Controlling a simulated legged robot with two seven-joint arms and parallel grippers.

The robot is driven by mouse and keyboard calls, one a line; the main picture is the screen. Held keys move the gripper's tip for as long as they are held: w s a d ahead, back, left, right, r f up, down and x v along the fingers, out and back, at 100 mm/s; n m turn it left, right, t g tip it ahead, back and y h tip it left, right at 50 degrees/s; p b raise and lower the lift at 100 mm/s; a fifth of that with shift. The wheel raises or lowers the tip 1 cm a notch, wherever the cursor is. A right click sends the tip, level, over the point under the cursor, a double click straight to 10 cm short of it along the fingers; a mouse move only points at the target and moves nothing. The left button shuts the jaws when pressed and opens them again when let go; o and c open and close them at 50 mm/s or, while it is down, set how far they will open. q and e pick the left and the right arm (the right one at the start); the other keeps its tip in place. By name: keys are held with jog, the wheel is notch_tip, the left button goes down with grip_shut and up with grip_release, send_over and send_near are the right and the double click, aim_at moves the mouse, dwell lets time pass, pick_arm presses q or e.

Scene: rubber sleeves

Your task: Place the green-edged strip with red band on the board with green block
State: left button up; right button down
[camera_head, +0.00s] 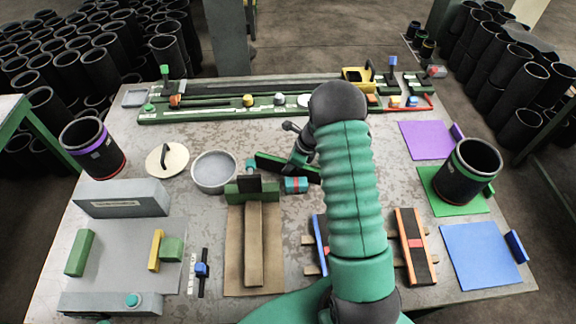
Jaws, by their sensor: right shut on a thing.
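The green-edged strip (271,162) is a dark strip slanting across the middle of the table, behind the brown board. My right gripper (295,166) is shut on it, with my right arm coming up from the bottom and bending down to it. The gripper covers part of the strip, so I cannot make out its red band. The brown board (235,250) lies front centre, with a raised wooden bar along its middle and a green block (245,188) across its far end. The strip is beyond the block; I cannot tell its height. My left gripper is not in view.
A red and teal piece (296,185) lies near the strip. An orange-edged strip (413,250) and a blue-edged strip (320,240) lie on wooden slats to the right. A grey bowl (214,174) stands left of the strip. A long green fixture (220,100) spans the back.

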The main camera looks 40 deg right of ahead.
jog(key=shift+s+a, duration=0.1)
jog(key=shift+s, duration=0.05)
jog(key=c, duration=1.3)
grip_release()
